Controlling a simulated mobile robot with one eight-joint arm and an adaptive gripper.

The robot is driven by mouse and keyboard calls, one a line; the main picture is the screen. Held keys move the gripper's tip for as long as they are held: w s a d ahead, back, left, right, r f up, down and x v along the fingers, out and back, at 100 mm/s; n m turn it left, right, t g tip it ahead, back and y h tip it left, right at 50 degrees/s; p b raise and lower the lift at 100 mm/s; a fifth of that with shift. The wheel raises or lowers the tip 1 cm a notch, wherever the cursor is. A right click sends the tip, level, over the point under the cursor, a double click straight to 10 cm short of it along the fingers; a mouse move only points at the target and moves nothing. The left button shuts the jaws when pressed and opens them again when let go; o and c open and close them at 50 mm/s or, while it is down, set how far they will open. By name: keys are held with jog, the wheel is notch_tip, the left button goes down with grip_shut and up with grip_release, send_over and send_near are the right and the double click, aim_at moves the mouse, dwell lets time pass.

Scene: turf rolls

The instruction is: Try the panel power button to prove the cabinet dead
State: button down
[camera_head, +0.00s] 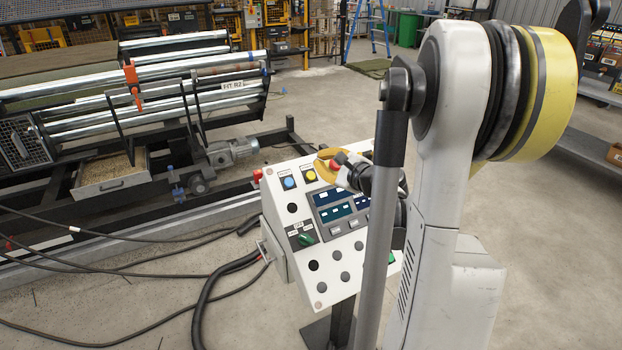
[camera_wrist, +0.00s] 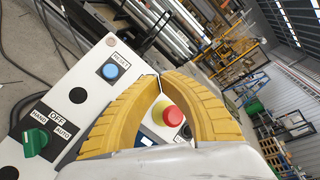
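The control panel (camera_head: 300,270) is a sloped white box on a stand; part of it also shows in the wrist view (camera_wrist: 70,75). I cannot tell which control is the power button. My gripper (camera_wrist: 160,80) has yellow ribbed fingers whose tips meet, with nothing visible between the tips. It is over the panel's upper part and hides some of it. A red mushroom button (camera_wrist: 173,115) shows through the gap behind the tips.
A roller machine (camera_head: 130,95) with a motor (camera_head: 230,152) stands left of the panel. Black cables (camera_head: 120,270) lie across the floor at left. A blue ladder (camera_head: 370,30) and green bin (camera_head: 408,28) stand at the back. My arm hides the panel's right side.

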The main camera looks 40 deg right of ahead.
aim_at(305, 167)
jog(key=shift+w+d+f+b, duration=0.25)
jog(key=shift+w+f+b, duration=0.65)
jog(key=shift+w+f, duration=0.3)
jog(key=shift+w+d+f+b, duration=0.25)
jog(key=shift+w+f+b, duration=0.7)
jog(key=shift+f, duration=0.45)
jog(key=shift+w+f+b, duration=0.3)
jog(key=shift+w+d+f+b, duration=0.1)
jog(key=shift+w+f+b, duration=0.15)
jog(key=shift+f+b, duration=0.1)
jog(key=shift+s+r, duration=0.1)
dwell(0.5)
jog(key=shift+s+r+p, duration=0.45)
jog(key=shift+r, duration=0.1)
jog(key=shift+r, duration=0.1)
jog(key=shift+s+a+r+p, duration=0.25)
jog(key=shift+s+r+p, duration=0.45)
jog(key=shift+s+r, duration=0.15)
jog(key=shift+s+a+r+p, duration=0.25)
jog(key=shift+s+r+p, duration=0.45)
jog(key=shift+r, duration=0.25)
